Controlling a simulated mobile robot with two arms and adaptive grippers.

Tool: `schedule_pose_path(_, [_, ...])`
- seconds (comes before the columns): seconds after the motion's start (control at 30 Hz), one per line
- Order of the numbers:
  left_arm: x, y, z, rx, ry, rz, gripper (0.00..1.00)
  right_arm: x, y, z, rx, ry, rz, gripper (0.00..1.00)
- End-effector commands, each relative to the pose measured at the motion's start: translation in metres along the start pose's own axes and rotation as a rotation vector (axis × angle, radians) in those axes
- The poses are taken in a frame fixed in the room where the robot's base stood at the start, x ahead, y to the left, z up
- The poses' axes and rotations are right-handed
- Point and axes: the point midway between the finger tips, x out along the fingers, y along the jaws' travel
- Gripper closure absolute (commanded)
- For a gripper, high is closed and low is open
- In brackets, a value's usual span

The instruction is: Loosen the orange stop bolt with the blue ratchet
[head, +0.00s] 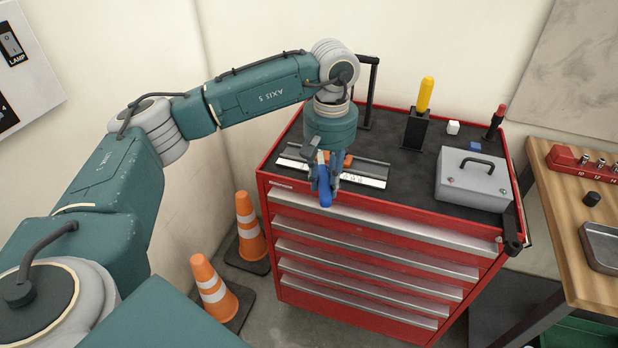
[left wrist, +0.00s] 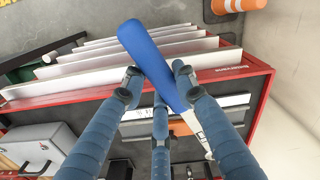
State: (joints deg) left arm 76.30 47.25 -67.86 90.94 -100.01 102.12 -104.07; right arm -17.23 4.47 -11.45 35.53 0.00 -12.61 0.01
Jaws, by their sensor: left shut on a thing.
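My left gripper (head: 324,182) is above the front edge of the red tool chest, pointing down. It is shut on the blue ratchet (head: 325,198), whose blue handle juts toward the front edge. In the left wrist view the ratchet's handle (left wrist: 148,55) lies between the fingers of the gripper (left wrist: 157,80), and its silver shaft runs down to the right. An orange part (head: 347,160), perhaps the stop bolt, shows just behind the gripper at the metal rail. Orange also shows behind the fingers in the left wrist view (left wrist: 181,128). The ratchet's head and its contact with the bolt are hidden.
The red tool chest (head: 380,228) carries a grey metal box (head: 472,188), a black holder with a yellow-handled tool (head: 424,95) and small blocks. Two orange cones (head: 250,225) stand left of it. A wooden bench (head: 560,200) is at right.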

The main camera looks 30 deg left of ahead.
Motion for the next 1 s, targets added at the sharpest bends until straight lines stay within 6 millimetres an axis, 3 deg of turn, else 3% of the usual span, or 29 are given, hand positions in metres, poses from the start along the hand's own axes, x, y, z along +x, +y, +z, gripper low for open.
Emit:
schedule_pose_path(0.23, [-0.002,-0.022,-0.003,0.111,0.013,0.008,1.0,0.0,0.004,0.0,-0.002,0.0,0.004,0.6])
schedule_pose_path(0.57, [-0.004,-0.022,-0.002,0.119,0.012,0.009,1.0,-0.001,0.003,0.0,-0.001,0.0,0.003,0.6])
schedule_pose_path(1.0, [-0.024,-0.022,-0.003,0.119,0.012,0.01,1.0,-0.013,0.001,-0.001,-0.001,0.0,0.001,0.6])
